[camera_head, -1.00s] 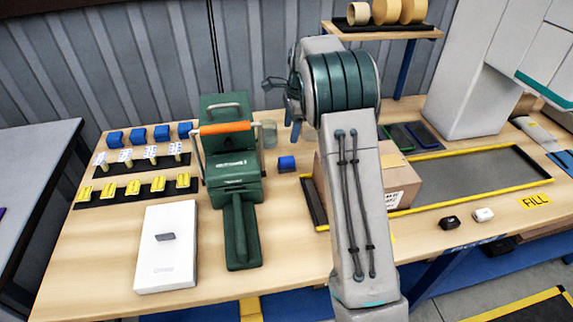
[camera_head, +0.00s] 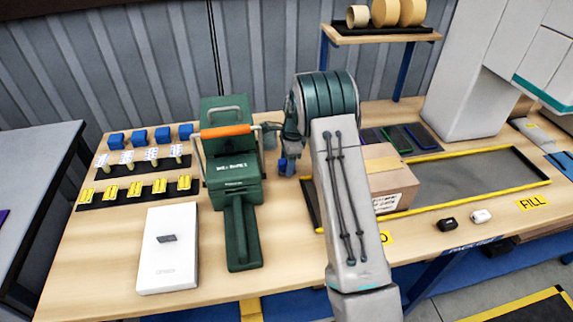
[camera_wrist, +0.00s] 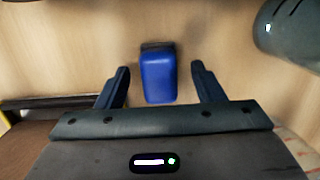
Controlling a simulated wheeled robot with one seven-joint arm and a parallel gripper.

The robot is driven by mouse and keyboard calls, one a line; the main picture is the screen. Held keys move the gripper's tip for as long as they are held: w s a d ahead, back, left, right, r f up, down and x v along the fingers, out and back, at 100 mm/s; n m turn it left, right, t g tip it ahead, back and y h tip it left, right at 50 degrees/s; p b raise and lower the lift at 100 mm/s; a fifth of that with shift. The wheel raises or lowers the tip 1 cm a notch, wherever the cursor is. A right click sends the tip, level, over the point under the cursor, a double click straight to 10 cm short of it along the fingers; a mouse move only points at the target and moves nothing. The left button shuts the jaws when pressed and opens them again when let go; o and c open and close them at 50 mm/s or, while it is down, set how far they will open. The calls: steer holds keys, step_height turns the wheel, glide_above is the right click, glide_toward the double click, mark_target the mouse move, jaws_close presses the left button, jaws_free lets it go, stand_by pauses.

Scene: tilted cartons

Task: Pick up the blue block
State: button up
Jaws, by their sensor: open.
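The blue block (camera_wrist: 158,77) lies on the wooden table between the two fingers of my gripper (camera_wrist: 160,85) in the wrist view. The fingers are open, one on each side of it, with a gap to each side. In the head view my gripper (camera_head: 287,160) reaches down at the block, right of the green machine. The block (camera_head: 286,168) is partly hidden there by my gripper. I cannot tell exactly how high the fingertips are above the table.
A green machine with an orange handle (camera_head: 226,130) stands close to the left of the block. Several other blue blocks (camera_head: 139,136) stand in a row at the back left.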

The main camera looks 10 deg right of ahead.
steer(key=shift+a+f, duration=0.1)
steer(key=shift+f, duration=0.4)
steer(key=c, duration=1.1)
steer(key=shift+r, duration=0.1)
step_height(320, 180, up, 10)
steer(key=shift+f+b, duration=0.1)
steer(key=shift+b, duration=0.45)
